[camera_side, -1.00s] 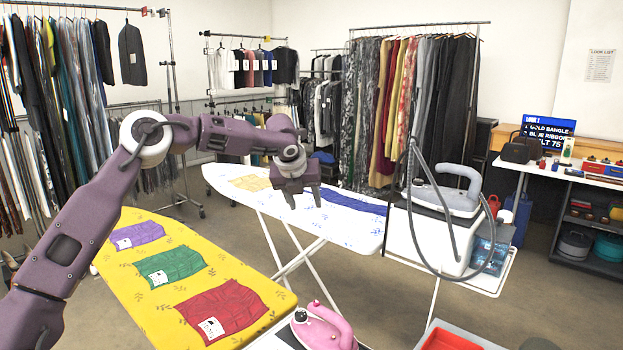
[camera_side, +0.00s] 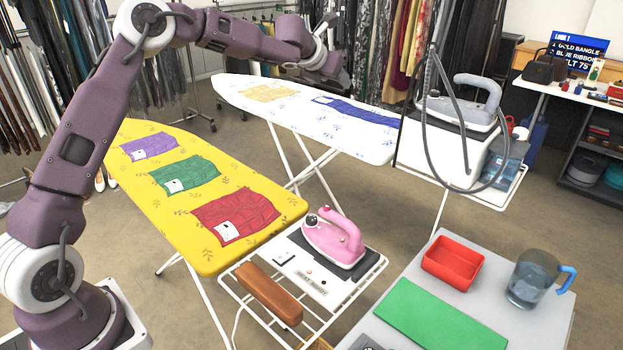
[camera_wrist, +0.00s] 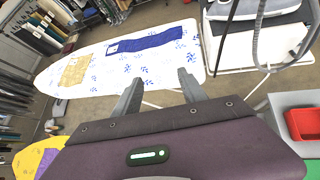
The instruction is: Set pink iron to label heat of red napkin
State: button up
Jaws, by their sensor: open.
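The red napkin (camera_side: 237,212) lies flat near the right end of the yellow ironing board (camera_side: 192,232). A white label (camera_side: 227,231) with marks too small to read lies on its front corner. The pink iron (camera_side: 334,238) stands on the wire rack at the end of that board, with a dark dial (camera_side: 311,222) on it; its setting is not readable. My gripper (camera_side: 345,85) is raised in the side view, well away from the pink iron. In the wrist view my gripper (camera_wrist: 158,90) has its two fingers apart with nothing between them.
A green napkin (camera_side: 185,175) and a purple napkin (camera_side: 149,146) share the yellow board. A white board (camera_side: 290,118) and a grey steam iron (camera_side: 462,105) are behind. A grey table holds a red tray (camera_side: 453,275), a green mat (camera_side: 440,318) and a jug (camera_side: 533,280).

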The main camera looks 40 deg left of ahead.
notch_tip(320, 180, down, 4)
jog(key=w+d+m+h, duration=0.1)
jog(key=d+m+h, duration=0.15)
jog(key=m, duration=0.25)
jog(key=m+g+h, duration=0.4)
jog(key=m+g, duration=0.5)
send_near(311, 218)
jog(key=f, duration=0.1)
jog(key=x, duration=0.6)
jog(key=shift+d, duration=0.15)
jog(key=shift+d+f, duration=0.15)
jog(key=shift+f, duration=0.25)
jog(key=shift+h, duration=0.25)
grip_shut()
